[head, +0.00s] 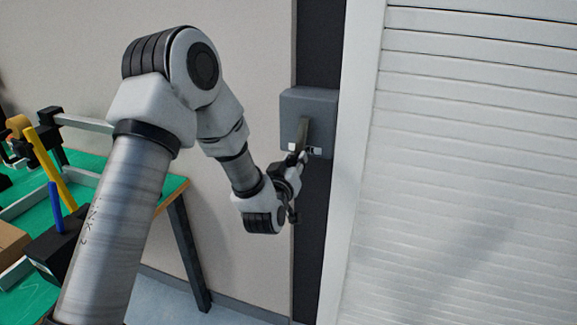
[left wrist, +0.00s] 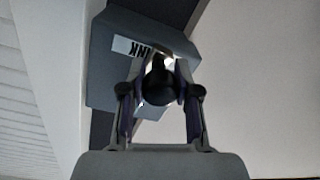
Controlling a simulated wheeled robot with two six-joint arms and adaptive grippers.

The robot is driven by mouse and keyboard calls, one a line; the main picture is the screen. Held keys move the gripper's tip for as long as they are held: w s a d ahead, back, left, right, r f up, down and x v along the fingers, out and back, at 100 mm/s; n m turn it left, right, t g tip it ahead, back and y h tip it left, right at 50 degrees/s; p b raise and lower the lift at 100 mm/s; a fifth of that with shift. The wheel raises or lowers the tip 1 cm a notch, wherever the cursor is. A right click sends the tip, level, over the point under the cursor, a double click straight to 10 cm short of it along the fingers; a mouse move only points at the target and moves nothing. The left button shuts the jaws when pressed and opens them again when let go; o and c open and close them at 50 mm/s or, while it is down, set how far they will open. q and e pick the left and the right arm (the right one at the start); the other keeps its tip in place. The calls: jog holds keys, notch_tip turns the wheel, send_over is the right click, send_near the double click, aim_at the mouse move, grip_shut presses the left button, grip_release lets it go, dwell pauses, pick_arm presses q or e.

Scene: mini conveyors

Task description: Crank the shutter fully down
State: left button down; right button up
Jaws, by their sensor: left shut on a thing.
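The white slatted shutter (head: 470,150) fills the right of the head view; its bottom edge is out of view. A grey crank box (head: 295,104) is mounted on the dark strip beside the shutter's white frame. The crank arm (head: 303,131) shows against the lower part of the box. My left gripper (head: 301,158) is at the crank's lower end. In the left wrist view, its two fingers close from both sides on a dark round crank handle (left wrist: 158,88), in front of the grey box (left wrist: 102,70). My right gripper is not in view.
A green-topped table (head: 172,187) with dark legs stands at the left. It carries a yellow bar (head: 50,168), a blue-handled item (head: 55,196) and a cardboard box (head: 10,244). Plain wall (head: 240,60) lies between table and crank box.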

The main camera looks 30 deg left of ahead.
pick_arm(q)
jog(key=d+n+b, duration=0.2)
jog(key=n, duration=0.1)
jog(key=shift+w+d+f, duration=0.1)
jog(key=shift+w+d, duration=0.2)
jog(key=shift+w+d+r+n+b, duration=0.1)
jog(key=shift+d+r+n+b, duration=0.15)
jog(key=shift+d+n+b, duration=0.35)
jog(key=shift+w+d+r+n+b, duration=0.1)
jog(key=shift+d+r+n+b, duration=0.15)
jog(key=shift+n, duration=0.55)
jog(key=c, duration=0.8)
grip_release()
jog(key=shift+f, duration=0.1)
jog(key=v, duration=1.2)
